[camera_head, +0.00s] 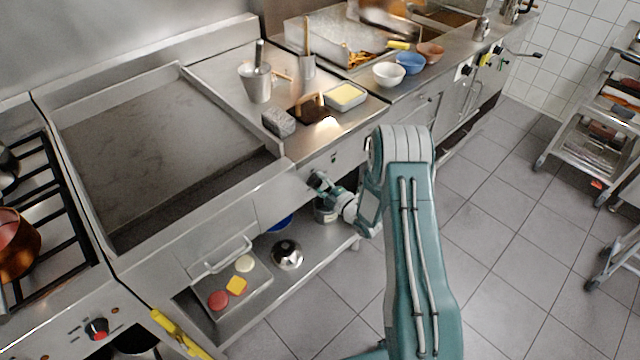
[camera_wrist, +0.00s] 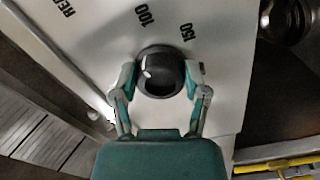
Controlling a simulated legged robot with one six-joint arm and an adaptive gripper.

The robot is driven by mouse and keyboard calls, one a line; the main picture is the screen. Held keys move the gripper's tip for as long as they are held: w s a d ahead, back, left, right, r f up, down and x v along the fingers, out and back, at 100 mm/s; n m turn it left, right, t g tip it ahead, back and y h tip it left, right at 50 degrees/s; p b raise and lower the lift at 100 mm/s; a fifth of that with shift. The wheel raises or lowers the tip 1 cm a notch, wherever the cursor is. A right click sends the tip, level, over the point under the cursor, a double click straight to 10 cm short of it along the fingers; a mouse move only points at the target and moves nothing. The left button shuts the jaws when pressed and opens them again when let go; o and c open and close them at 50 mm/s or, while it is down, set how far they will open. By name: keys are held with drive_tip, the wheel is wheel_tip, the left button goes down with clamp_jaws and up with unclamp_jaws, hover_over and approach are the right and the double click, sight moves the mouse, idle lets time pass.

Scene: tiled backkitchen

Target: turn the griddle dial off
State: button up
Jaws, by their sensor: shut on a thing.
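The griddle (camera_head: 150,140) is a wide flat steel plate in a raised surround at the left of the head view. Its dial (camera_wrist: 161,72) is a round black knob with a white mark, on a pale panel printed with 100 and 150 in the wrist view. The white mark sits at the knob's left side, below the 100. My gripper (camera_wrist: 162,82) is shut on the dial, one finger at each side. In the head view my gripper (camera_head: 318,186) is at the front panel below the counter, and the dial is hidden there.
A lower shelf (camera_head: 318,262) under the griddle holds a steel dome (camera_head: 287,254) and a tray with coloured pieces. A drawer handle (camera_head: 228,255) sticks out at the left. A red-marked knob (camera_head: 97,328) is on the stove front.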

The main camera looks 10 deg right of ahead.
drive_tip(key=n, duration=0.7)
drive_tip(key=shift+a, duration=0.15)
drive_tip(key=n, duration=0.4)
drive_tip(key=shift+s, duration=0.1)
drive_tip(key=shift+s+a+n, duration=0.1)
drive_tip(key=shift+n, duration=1.7)
drive_tip(key=shift+f, duration=0.1)
drive_tip(key=o, duration=1.1)
drive_tip(key=shift+o, duration=0.2)
drive_tip(key=shift+r, duration=0.2)
